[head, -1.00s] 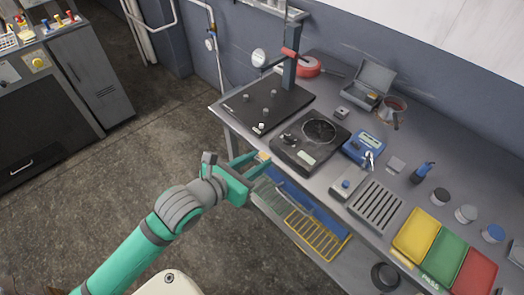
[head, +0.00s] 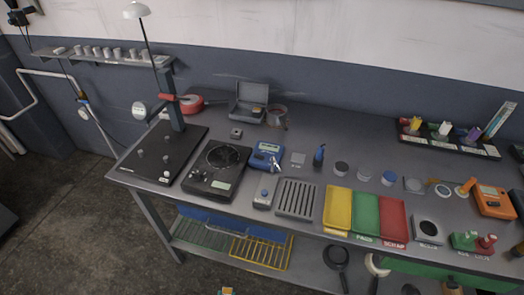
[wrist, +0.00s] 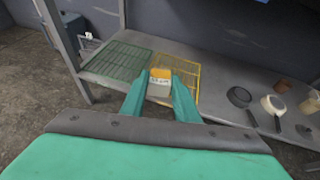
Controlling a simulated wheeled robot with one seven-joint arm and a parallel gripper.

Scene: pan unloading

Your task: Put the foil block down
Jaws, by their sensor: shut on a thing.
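My gripper (wrist: 160,92) is shut on the foil block (wrist: 160,79) in the wrist view. The block is small, yellow-orange on top with a pale, marked face, and sits between the two teal fingertips. It appears in front of the lower shelf (wrist: 215,108), in line with the inner edges of a green wire rack (wrist: 118,62) and a yellow wire rack (wrist: 186,76). I cannot tell its height over the shelf. In the head view only a small bit of the gripper end shows at the bottom edge.
Pans (wrist: 240,97) lie right on the lower shelf. A table leg (wrist: 62,40) stands left.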

